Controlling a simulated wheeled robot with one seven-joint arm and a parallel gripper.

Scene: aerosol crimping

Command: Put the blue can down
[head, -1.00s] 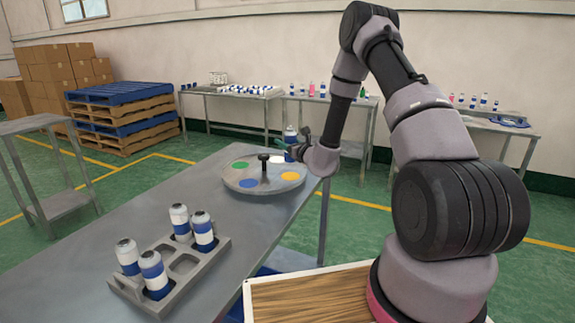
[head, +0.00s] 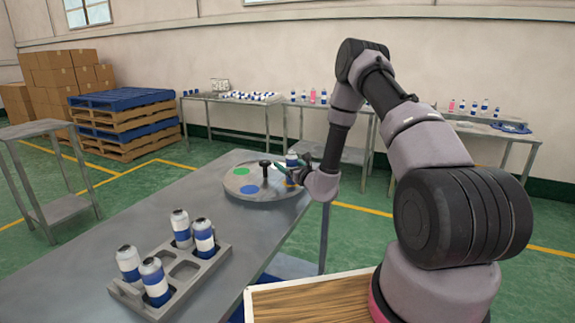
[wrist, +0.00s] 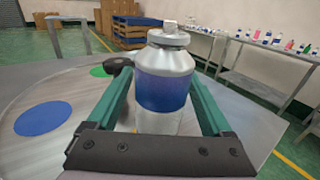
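The blue can (wrist: 166,90), white with a blue band and a pale top, is upright between the green fingers of my gripper (wrist: 162,88) in the wrist view. The fingers close on it from both sides. In the head view the can (head: 292,158) is over the right part of the round turntable (head: 236,190), with my gripper (head: 296,171) at it. The gripper hides its base, so I cannot tell whether it touches the turntable. A blue disc (head: 248,204) and a green disc (head: 239,171) show on the turntable, left of the can.
A dark knob (head: 265,165) stands at the turntable's centre, close to the can. A grey rack (head: 215,262) with several blue-and-white cans is at the table's front. The table between rack and turntable is clear. Further tables with bottles stand along the back wall.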

